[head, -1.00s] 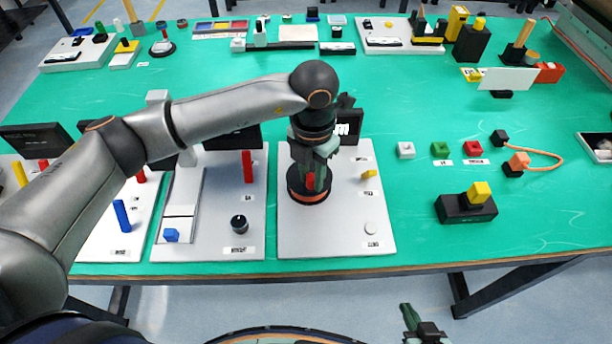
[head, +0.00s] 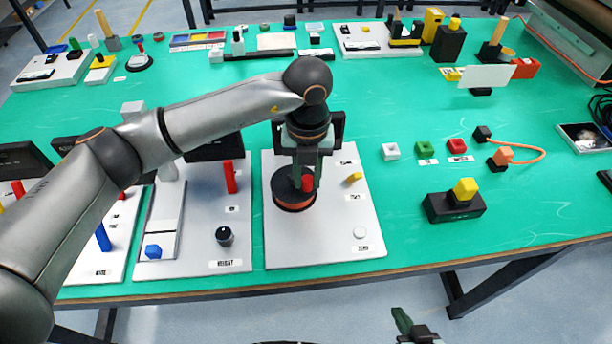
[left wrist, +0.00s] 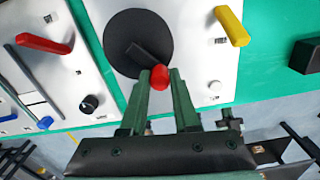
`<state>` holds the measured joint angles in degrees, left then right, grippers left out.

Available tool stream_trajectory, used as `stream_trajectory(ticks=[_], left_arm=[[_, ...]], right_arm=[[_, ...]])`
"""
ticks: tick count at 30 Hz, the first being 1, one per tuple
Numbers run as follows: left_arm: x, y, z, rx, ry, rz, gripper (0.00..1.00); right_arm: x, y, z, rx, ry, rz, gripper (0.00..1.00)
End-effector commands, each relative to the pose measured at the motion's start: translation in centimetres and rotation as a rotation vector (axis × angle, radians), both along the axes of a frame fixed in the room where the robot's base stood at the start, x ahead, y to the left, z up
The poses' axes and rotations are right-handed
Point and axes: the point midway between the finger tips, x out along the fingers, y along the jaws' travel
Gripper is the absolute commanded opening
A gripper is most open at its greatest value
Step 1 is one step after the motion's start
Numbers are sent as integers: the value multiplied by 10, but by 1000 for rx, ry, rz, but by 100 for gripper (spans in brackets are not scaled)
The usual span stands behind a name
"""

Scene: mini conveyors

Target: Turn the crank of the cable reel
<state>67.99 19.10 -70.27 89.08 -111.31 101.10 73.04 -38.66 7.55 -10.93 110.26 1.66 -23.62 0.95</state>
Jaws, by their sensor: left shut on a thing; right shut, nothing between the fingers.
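The cable reel (head: 283,197) is a dark disc with an orange-red rim on a white board. In the left wrist view its dark face (left wrist: 122,28) carries a black crank arm (left wrist: 142,57) with a red knob (left wrist: 159,78) at its end. My left gripper (left wrist: 160,88) is shut on the red knob, its green fingers on either side. In the head view the left gripper (head: 306,176) comes down over the reel and partly hides it; the red knob (head: 307,184) shows between the fingers. My right gripper (head: 404,322) is shut and empty, low in front of the table.
The reel's white board (head: 325,250) also has a yellow handle (head: 354,178) and a white button (head: 360,233). The neighbouring board on the left has a red lever (head: 230,177) and a black knob (head: 224,236). A black box with a yellow block (head: 465,190) stands to the right.

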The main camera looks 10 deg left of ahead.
Motion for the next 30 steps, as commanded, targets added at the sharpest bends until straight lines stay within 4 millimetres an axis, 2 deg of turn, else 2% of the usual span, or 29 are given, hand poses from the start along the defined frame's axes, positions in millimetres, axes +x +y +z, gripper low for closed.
stream_trajectory(ticks=[12,13,20,30], left_arm=[[1,-1,1,-2,-5,5,0],[1,-1,1,-2,-5,5,32],[1,0,1,-2,-3,5,57],[1,0,5,-1,-2,5,59]], right_arm=[[1,1,1,2,-5,2,0],[1,1,2,2,-5,2,0],[1,1,2,2,-6,2,0],[2,1,1,2,-6,2,0]])
